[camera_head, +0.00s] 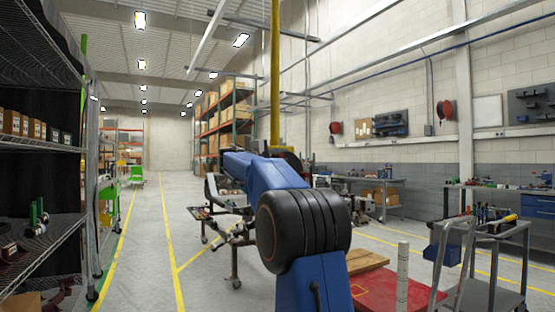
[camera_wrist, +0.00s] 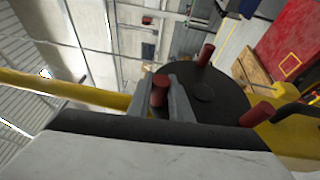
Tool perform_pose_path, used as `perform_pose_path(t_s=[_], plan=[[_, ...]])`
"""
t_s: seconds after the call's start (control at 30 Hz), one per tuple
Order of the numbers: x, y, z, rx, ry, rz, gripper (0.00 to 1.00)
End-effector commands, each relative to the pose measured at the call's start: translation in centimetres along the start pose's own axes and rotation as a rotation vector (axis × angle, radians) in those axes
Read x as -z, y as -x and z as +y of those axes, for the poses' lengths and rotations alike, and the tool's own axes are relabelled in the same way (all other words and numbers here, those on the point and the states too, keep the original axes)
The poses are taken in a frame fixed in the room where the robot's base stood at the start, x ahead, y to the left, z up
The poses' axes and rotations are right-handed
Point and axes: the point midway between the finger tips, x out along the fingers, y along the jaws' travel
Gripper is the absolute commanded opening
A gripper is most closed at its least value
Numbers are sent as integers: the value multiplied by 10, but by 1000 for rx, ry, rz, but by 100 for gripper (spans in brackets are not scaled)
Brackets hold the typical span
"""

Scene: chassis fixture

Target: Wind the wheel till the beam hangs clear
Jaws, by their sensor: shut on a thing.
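A dark round wheel (camera_wrist: 215,88) with red pegs standing out from its face fills the middle of the wrist view. My gripper (camera_wrist: 158,78) has its two grey fingers on either side of one red peg (camera_wrist: 160,92) near the wheel's left rim, shut on it. A second peg (camera_wrist: 206,54) stands at the upper rim and a third (camera_wrist: 257,114) at the lower right. A yellow post (camera_head: 275,70) rises beyond my blue arm in the head view. My arm hides my gripper and most of the wheel there. I cannot make out the beam for certain.
A wheeled metal stand (camera_head: 235,255) is left of my arm. A red platform (camera_head: 395,295) with wooden boards (camera_head: 364,260) lies at lower right, beside a grey post (camera_head: 402,275) and a tool trolley (camera_head: 490,240). Shelving (camera_head: 40,150) lines the left. The yellow-lined aisle (camera_head: 150,235) is clear.

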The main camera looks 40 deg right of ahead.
Motion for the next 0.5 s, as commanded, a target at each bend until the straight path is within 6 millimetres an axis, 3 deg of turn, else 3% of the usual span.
perform_pose_path(t_s=[0.13, 0.17, 0.23, 0.5], plan=[[0, 0, 2, -2, 0, 0, 0], [0, 0, 2, -2, 0, 0, 23], [0, 0, 1, -2, 0, 0, 37], [0, 1, 1, -1, 0, 1, 37]])
